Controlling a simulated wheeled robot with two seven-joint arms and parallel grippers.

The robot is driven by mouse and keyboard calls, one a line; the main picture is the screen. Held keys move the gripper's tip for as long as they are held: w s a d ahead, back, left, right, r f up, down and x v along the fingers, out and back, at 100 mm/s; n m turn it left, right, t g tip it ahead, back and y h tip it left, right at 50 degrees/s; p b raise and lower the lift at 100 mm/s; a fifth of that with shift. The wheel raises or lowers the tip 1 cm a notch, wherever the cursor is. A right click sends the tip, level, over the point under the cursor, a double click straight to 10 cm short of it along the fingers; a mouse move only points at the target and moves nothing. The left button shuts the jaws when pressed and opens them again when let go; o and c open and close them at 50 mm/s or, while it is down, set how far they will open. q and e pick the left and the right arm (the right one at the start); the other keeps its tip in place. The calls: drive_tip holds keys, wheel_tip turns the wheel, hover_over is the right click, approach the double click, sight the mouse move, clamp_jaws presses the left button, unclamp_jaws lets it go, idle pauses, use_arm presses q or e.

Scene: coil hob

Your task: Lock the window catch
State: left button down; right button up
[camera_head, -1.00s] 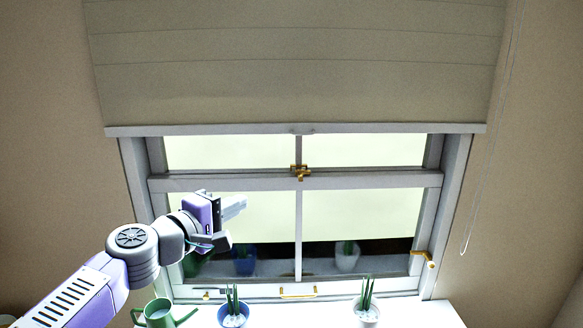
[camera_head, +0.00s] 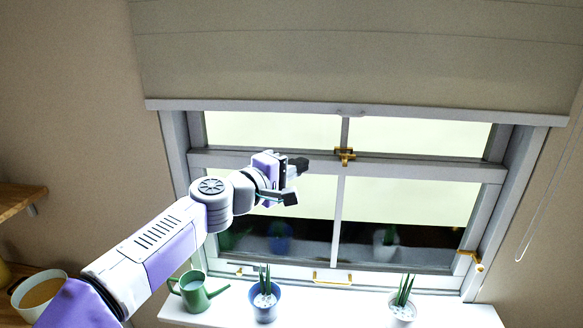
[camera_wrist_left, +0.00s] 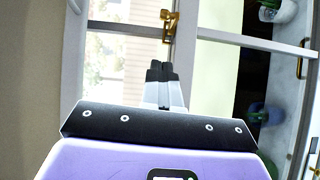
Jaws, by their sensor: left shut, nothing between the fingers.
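The brass window catch (camera_head: 344,155) sits at the middle of the window's meeting rail (camera_head: 420,170). It also shows in the left wrist view (camera_wrist_left: 169,27), just beyond the fingertips. My left gripper (camera_head: 300,180) is in front of the window, to the left of the catch and a little below it, apart from it in the head view. In the left wrist view its fingers (camera_wrist_left: 160,72) are together with nothing between them and point toward the catch. Whether the catch's lever is turned across both sashes is too small to tell. My right gripper is not in view.
A blind (camera_head: 360,60) hangs above the window. A green watering can (camera_head: 195,292) and potted plants (camera_head: 265,300) (camera_head: 403,305) stand on the white sill (camera_head: 340,308). A brass handle (camera_head: 472,258) is at lower right, a brass sash pull (camera_head: 332,279) at the bottom. A cord hangs at right.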

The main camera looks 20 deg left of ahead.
sight(348, 156)
use_arm(q)
drive_tip(key=shift+w+d+f+p, duration=0.15)
drive_tip(key=shift+w+d+p, duration=0.25)
drive_tip(key=shift+w+d, duration=1.15)
drive_tip(key=shift+w+d+f+p, duration=0.1)
drive_tip(key=shift+w+d+p, duration=0.25)
drive_tip(key=shift+w+d, duration=1.2)
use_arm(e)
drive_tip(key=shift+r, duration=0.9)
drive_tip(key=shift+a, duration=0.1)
